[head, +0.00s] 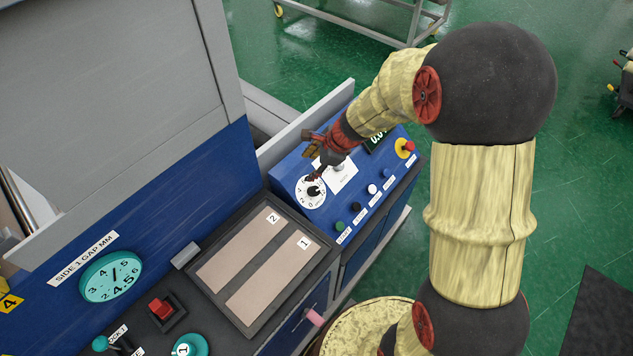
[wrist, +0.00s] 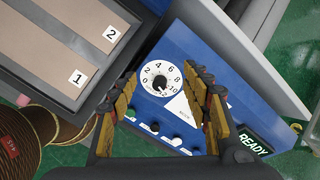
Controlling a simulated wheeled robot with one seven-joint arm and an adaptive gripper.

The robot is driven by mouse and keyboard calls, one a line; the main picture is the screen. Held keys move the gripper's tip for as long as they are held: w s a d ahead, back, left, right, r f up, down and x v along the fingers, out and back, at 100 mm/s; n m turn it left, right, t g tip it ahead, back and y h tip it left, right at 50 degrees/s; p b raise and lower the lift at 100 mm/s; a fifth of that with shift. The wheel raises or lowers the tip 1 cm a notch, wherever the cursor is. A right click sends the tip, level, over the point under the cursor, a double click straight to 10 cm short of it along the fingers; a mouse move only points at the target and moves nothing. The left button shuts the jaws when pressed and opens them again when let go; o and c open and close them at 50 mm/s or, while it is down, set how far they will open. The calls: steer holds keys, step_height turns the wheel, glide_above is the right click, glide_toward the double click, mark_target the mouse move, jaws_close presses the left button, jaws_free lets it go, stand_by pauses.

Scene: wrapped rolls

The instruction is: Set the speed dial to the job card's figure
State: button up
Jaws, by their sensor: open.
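The speed dial (head: 311,191) is a white numbered disc with a black knob on the sloping blue control panel. My gripper (head: 314,174) is over the panel close to the dial. In the wrist view my gripper (wrist: 160,74) is open and empty, with the dial between its fingers. A white card (head: 345,178) lies on the panel beside the dial, partly hidden by my gripper; it also shows in the wrist view (wrist: 181,116), its figure unreadable.
Several push buttons (head: 356,207) line the panel's front edge. A red stop button (head: 409,146) on yellow and a display (wrist: 254,142) reading READY are at its far end. A tray with tan strips (head: 247,250) adjoins the panel. A grey wall (head: 303,125) rises behind.

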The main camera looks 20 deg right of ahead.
mark_target(316, 191)
steer(key=w+d+f+m+p, duration=0.1)
steer(key=f+m, duration=0.2)
steer(key=f, duration=0.3)
steer(key=w+d+f+m, duration=0.1)
steer(key=w+f+m, duration=0.1)
steer(key=f, duration=0.5)
steer(key=w+f+m+h+p, duration=0.1)
steer(key=f+m, duration=0.3)
steer(key=f, duration=0.3)
steer(key=shift+w+d+f+g+p, duration=0.1)
steer(key=shift+w+d+g+p, duration=0.05)
steer(key=shift+d+g+p, duration=0.2)
steer(key=shift+c, duration=1.4)
steer(key=c, duration=0.7)
steer(key=shift+c, duration=0.9)
